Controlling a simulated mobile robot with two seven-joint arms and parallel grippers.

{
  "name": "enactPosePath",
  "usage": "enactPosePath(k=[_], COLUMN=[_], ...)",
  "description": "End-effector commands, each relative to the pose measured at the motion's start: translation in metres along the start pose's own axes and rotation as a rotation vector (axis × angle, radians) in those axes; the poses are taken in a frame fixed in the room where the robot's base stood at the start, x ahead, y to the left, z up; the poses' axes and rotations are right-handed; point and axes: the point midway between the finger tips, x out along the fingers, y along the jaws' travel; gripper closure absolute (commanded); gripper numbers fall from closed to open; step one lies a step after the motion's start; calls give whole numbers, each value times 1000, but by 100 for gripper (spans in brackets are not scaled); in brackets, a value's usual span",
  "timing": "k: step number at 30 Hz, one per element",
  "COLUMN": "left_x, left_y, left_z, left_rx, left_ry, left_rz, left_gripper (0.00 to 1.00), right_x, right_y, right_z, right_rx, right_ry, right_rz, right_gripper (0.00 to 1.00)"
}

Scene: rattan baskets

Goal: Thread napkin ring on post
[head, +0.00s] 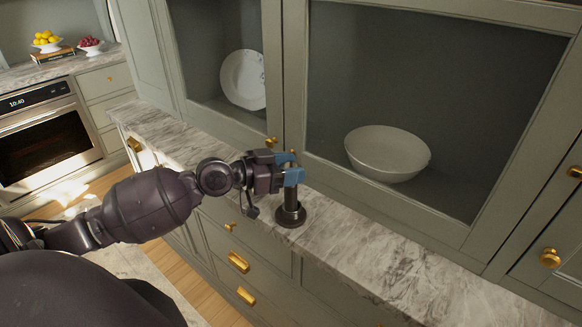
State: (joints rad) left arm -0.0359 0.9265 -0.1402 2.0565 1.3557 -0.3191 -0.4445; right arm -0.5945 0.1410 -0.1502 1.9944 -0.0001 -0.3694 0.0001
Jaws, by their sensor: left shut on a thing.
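A dark post (291,204) with a round, wider base stands upright on the marble counter in front of the glazed cabinet. My left gripper (291,175), with blue fingertips, reaches in from the left and is at the upper part of the post. It is shut on the napkin ring, which is mostly hidden by the fingers. I cannot tell whether the ring is around the post or just above it. My right gripper is not in view.
The marble counter (385,262) is clear to the right of the post. Cabinet doors rise close behind, with a white bowl (387,153) and a plate (243,79) inside. Brass knobs (271,142) stick out near my gripper. An oven (45,140) stands at far left.

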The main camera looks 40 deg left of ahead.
Motion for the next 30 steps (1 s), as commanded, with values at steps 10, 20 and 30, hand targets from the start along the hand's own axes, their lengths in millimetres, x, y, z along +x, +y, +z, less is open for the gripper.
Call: enactPosePath(k=[10, 20, 30], left_x=[0, 0, 0], left_y=[0, 0, 0], left_z=[0, 1, 0], left_rx=[1, 0, 0], left_ry=[1, 1, 1], left_rz=[0, 0, 0], left_gripper=[74, 74, 74], right_x=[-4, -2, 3], right_y=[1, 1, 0], right_z=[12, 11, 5], right_rx=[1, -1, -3], right_ry=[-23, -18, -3], right_rz=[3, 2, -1], right_gripper=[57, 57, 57])
